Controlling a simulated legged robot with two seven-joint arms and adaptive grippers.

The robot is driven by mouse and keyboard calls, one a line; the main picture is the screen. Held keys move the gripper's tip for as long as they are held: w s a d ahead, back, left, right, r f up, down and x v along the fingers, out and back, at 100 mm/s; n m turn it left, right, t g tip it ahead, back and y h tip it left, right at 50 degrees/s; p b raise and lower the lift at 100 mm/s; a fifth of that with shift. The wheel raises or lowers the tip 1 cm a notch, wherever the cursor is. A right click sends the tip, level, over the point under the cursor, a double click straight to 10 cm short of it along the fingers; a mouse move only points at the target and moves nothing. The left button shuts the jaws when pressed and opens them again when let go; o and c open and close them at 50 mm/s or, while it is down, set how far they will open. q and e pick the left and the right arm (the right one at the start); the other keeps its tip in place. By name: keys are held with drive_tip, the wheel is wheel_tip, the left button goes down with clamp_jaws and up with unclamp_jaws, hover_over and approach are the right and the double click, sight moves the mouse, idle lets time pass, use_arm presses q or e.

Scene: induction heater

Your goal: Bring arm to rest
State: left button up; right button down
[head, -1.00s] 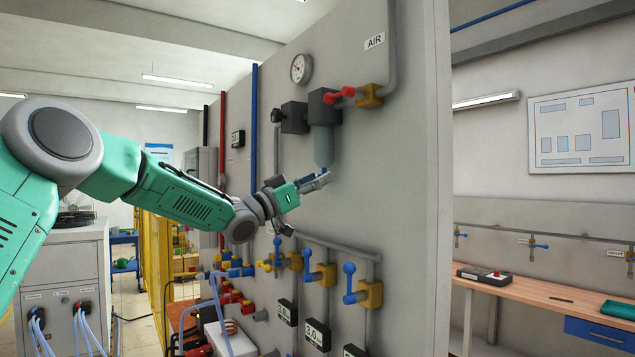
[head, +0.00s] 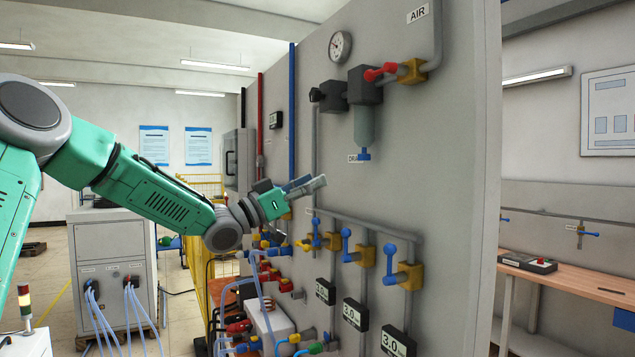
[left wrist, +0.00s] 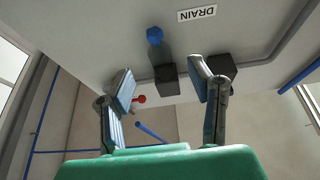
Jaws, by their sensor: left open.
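My left arm comes in from the left, and its green and grey gripper (head: 298,212) is in front of the grey panel (head: 455,170). The gripper is open and empty, to the left of the blue drain knob (head: 363,155) and a little below it, apart from it. In the left wrist view the two fingers (left wrist: 163,82) stand spread, with nothing between them but the panel's fittings behind. The blue drain knob (left wrist: 154,35) and the DRAIN label (left wrist: 197,14) show beyond the fingertips. My right gripper is in neither view.
The panel carries a red-handled air valve (head: 385,72), a gauge (head: 340,45) and several blue-handled valves (head: 390,262) below the gripper. Hoses and a white box (head: 270,322) are lower down. A grey cabinet (head: 115,265) stands left. A bench (head: 590,284) is at right.

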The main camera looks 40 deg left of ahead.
use_arm(q)
drive_tip(key=shift+d, duration=0.15)
drive_tip(key=shift+d+r, duration=0.1)
drive_tip(key=shift+d, duration=0.1)
